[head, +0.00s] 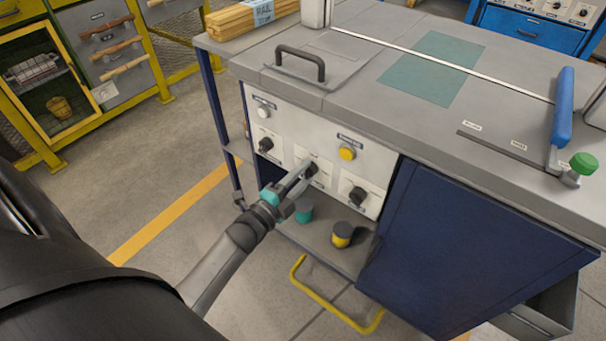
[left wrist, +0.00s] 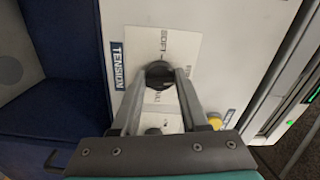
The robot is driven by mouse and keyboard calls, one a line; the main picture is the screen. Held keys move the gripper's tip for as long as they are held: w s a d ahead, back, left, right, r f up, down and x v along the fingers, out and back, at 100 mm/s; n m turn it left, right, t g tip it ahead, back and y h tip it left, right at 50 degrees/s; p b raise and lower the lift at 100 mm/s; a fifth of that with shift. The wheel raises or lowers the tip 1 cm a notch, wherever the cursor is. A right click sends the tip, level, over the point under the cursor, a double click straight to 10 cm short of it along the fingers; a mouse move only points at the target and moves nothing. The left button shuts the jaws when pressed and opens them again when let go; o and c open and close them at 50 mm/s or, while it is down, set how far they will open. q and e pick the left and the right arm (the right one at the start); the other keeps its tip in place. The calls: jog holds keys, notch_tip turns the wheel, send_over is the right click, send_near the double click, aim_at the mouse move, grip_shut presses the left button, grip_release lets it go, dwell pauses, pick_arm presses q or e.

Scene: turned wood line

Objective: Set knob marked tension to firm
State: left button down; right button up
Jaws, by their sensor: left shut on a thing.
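The black tension knob (left wrist: 158,73) is on a pale plate with a blue TENSION label (left wrist: 119,65) beside it in the left wrist view. The word SOFT (left wrist: 164,41) is printed near the knob. Other lettering is partly hidden by the fingers, and I cannot read the knob's pointer. My left gripper (left wrist: 160,84) is shut on the knob, one finger on each side. In the head view my left gripper (head: 303,171) reaches the middle knob of the white front panel (head: 300,130), largely hiding it. My right gripper is not in view.
Other black knobs sit left (head: 265,144) and right (head: 358,195) on the panel, with a yellow button (head: 347,153) above. A teal-topped knob-like piece (head: 304,211) and a yellow-and-black one (head: 342,234) stand on the shelf below. A yellow rail (head: 335,308) juts out near the floor.

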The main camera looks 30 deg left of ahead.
pick_arm(q)
jog(key=shift+m, duration=0.9)
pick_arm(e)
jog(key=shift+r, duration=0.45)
pick_arm(q)
jog(key=shift+c, duration=2.1)
grip_release()
jog(key=shift+s, duration=0.1)
jog(key=s+a+p, duration=0.1)
jog(key=s+p, duration=0.2)
jog(key=s, duration=1.2)
jog(key=shift+p, duration=0.4)
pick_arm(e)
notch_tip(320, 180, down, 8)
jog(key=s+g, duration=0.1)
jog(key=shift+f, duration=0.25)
